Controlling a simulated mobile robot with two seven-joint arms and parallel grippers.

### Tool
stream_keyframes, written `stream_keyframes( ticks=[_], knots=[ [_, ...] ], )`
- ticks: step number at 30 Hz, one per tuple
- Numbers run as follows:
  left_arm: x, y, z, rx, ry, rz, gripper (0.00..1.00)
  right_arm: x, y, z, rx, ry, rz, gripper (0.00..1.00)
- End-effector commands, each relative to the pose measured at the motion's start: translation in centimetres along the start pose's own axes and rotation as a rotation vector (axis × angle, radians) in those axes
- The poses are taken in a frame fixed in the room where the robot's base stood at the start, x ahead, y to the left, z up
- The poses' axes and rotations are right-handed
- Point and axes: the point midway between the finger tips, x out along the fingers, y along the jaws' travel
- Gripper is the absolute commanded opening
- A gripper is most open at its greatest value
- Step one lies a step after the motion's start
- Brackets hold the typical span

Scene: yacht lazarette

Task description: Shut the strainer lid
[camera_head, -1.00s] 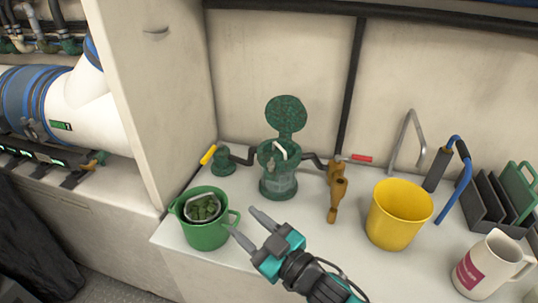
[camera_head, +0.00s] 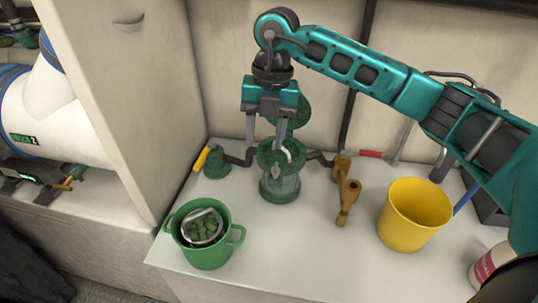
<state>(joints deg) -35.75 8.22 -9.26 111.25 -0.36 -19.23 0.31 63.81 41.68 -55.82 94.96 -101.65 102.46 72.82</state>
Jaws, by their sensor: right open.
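The green strainer (camera_head: 280,189) stands upright on the white counter, with a clear lower body and a white curved handle inside its open top. Its round green lid (camera_head: 294,111) stands raised behind the opening, partly hidden by my right gripper. My right gripper (camera_head: 265,143) points down just in front of the lid, above the back of the strainer's rim. Its two fingers are apart with nothing held between them. Whether a finger touches the lid or the rim I cannot tell. My left gripper does not show.
A green bucket (camera_head: 207,256) with a strainer basket (camera_head: 202,227) of green matter stands front left. A yellow-handled valve (camera_head: 201,158) is left of the strainer; a brass fitting (camera_head: 347,200) and yellow bucket (camera_head: 415,214) are right. A mug (camera_head: 486,266) is partly hidden by my arm.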

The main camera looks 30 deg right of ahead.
Motion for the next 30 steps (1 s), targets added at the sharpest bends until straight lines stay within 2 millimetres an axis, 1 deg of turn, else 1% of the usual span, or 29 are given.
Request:
stream_keyframes(
  ticks=[1,3,5,8,11,21,24,27,30],
  knots=[
    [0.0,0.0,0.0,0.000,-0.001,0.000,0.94,-1.1,-1.0,1.0,0.034,-0.044,-0.044,0.48],
    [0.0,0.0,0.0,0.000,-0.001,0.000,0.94,-1.8,-1.9,1.7,0.068,-0.078,-0.086,0.48],
    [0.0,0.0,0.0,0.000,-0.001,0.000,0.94,-2.0,-2.4,2.0,0.084,-0.091,-0.104,0.48],
    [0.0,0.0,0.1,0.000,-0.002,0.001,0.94,-1.4,-2.6,2.2,0.090,-0.096,-0.112,0.48],
    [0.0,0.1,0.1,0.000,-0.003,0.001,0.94,0.1,-2.7,2.2,0.088,-0.091,-0.111,0.48],
    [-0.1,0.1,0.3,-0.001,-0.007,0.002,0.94,7.0,-3.4,2.8,0.085,-0.090,-0.107,0.48],
    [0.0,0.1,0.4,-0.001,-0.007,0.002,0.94,8.6,-3.5,2.9,0.084,-0.092,-0.106,0.48],
    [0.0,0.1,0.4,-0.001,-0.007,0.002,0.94,9.7,-3.6,3.0,0.084,-0.091,-0.106,0.48],
    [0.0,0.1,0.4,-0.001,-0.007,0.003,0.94,10.3,-3.7,3.1,0.084,-0.093,-0.105,0.48]
  ],
)
